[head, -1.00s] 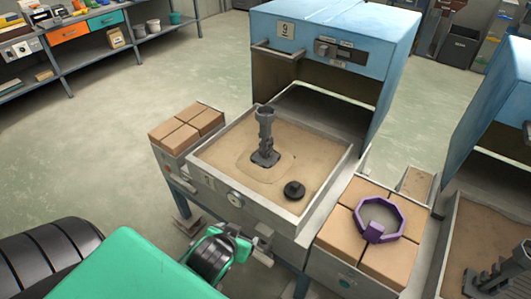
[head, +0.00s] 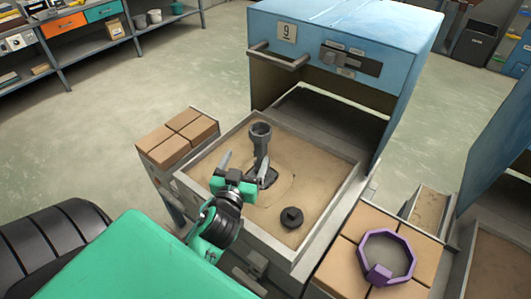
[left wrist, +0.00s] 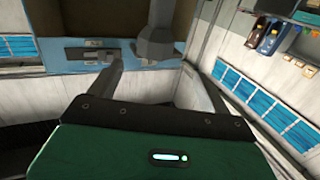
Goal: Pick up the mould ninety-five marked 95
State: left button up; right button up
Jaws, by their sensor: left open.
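A dark grey mould (head: 261,140) with a cup-like top stands upright in the sand tray (head: 318,221) in front of the blue furnace. I cannot read a 95 on it. My left gripper (head: 244,164) is open and empty, over the tray on the near side of the mould, its fingers pointing up toward it. The gripper and one finger hide part of the mould's lower stem and foot. In the left wrist view a grey cupped shape, likely the mould (left wrist: 157,45), shows beyond the fingers, close to the right one. My right gripper is not in view.
A small black round piece (head: 291,217) lies in the sand right of the gripper. Tan bricks (head: 178,137) sit left of the tray. A purple ring (head: 386,256) lies on more bricks at right. The blue furnace (head: 345,55), marked 9, stands open behind.

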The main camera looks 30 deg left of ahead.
aim_at(263, 126)
pick_arm(q)
jog(key=x, duration=0.3)
jog(key=p+x, duration=0.1)
jog(key=shift+w+a+r, duration=0.15)
jog(key=shift+w+r, duration=0.15)
jog(key=shift+w, duration=0.1)
jog(key=x, duration=0.2)
jog(key=shift+w+f+p, duration=0.1)
jog(key=shift+w+p, duration=0.25)
jog(key=shift+w, duration=0.05)
jog(key=shift+w+a+f, duration=0.1)
jog(key=shift+w+a, duration=0.1)
jog(key=shift+w, duration=0.5)
jog(key=p+x, duration=0.1)
jog(key=x, duration=0.3)
jog(key=shift+w+d+p, duration=0.2)
jog(key=shift+p, duration=0.15)
jog(key=shift+w+a, duration=0.1)
jog(key=shift+w, duration=0.2)
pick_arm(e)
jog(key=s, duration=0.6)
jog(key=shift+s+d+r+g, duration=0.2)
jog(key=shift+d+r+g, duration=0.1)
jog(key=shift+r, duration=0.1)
